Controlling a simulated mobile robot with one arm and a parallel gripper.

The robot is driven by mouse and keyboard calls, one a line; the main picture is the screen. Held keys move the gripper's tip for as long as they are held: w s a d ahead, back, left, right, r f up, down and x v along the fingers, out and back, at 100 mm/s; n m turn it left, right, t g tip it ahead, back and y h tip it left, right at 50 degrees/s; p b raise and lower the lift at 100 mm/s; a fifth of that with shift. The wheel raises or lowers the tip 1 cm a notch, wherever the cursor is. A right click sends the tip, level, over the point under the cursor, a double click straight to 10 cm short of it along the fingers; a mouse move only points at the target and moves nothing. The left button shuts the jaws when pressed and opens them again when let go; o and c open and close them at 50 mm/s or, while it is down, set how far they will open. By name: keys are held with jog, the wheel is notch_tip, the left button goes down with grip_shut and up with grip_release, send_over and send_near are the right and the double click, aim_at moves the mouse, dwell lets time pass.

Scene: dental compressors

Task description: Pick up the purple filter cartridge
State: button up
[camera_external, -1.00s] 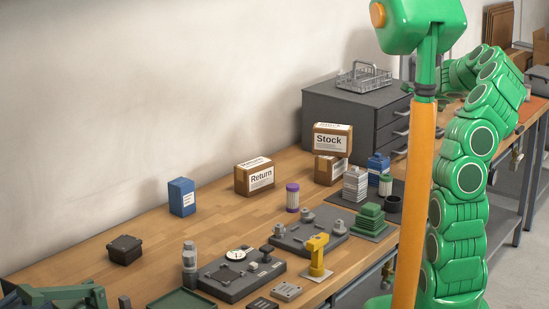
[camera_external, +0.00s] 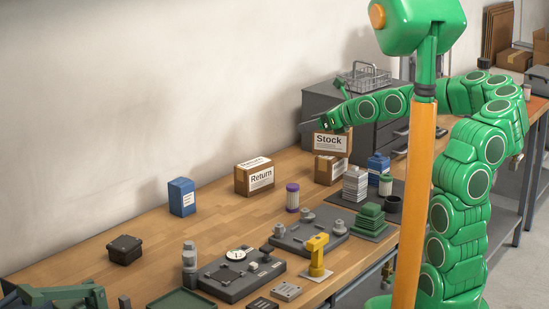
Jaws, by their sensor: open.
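The purple filter cartridge (camera_external: 292,197) stands upright on the wooden bench, with a purple cap and a pale label round its middle. It is in front of the Return box and behind a dark fixture plate. My gripper (camera_external: 312,122) is up in the air beside the top of the Stock box, above and to the right of the cartridge. Its jaws are open and point left. They look empty and are clear of the cartridge. The fingers are small in this view.
The Return box (camera_external: 254,177) and the stacked Stock box (camera_external: 331,142) stand behind the cartridge. Dark fixture plates (camera_external: 318,240), a yellow tool (camera_external: 317,252), a green stepped block (camera_external: 370,216) and a grey drawer cabinet (camera_external: 380,130) stand nearby.

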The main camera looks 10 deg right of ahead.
send_near(288, 193)
jog(key=w+f, duration=0.1)
jog(key=w+a+f, duration=0.1)
jog(key=w, duration=0.1)
jog(key=shift+w+a, duration=0.2)
jog(key=shift+x, duration=3.9)
jog(key=shift+c, duration=0.4)
jog(key=shift+r, duration=0.1)
jog(key=c, duration=1)
